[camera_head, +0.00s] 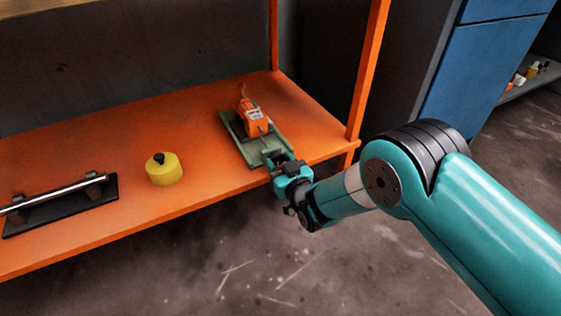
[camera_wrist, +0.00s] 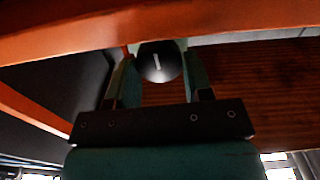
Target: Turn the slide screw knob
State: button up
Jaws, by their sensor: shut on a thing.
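The slide screw device is a green base plate (camera_head: 235,128) with an orange block (camera_head: 256,119) on it, near the right end of the orange shelf. Its round black knob (camera_wrist: 159,62) shows in the wrist view, with a short pale mark on its face. My gripper (camera_head: 279,160) is at the front end of the device, by the shelf's front edge. In the wrist view my gripper (camera_wrist: 160,75) has one finger on each side of the knob and is shut on it. In the head view the knob is hidden by my gripper.
A yellow cylinder with a black top (camera_head: 164,170) stands to the left on the orange shelf (camera_head: 110,145). Further left is a black base with a metal bar (camera_head: 65,203). An orange post (camera_head: 367,70) rises at the shelf's right corner. The shelf between cylinder and device is clear.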

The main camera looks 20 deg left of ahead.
jog(key=shift+m+p, duration=0.45)
jog(key=shift+m, duration=1.55)
jog(key=shift+a, duration=0.1)
jog(key=o, duration=0.9)
jog(key=shift+s+d+p, duration=0.3)
jog(key=shift+d+p, duration=0.15)
jog(key=shift+d, duration=0.05)
jog(key=p+v, duration=0.8)
jog(key=v, duration=0.8)
jog(key=shift+s+d, duration=0.1)
jog(key=shift+d, duration=0.05)
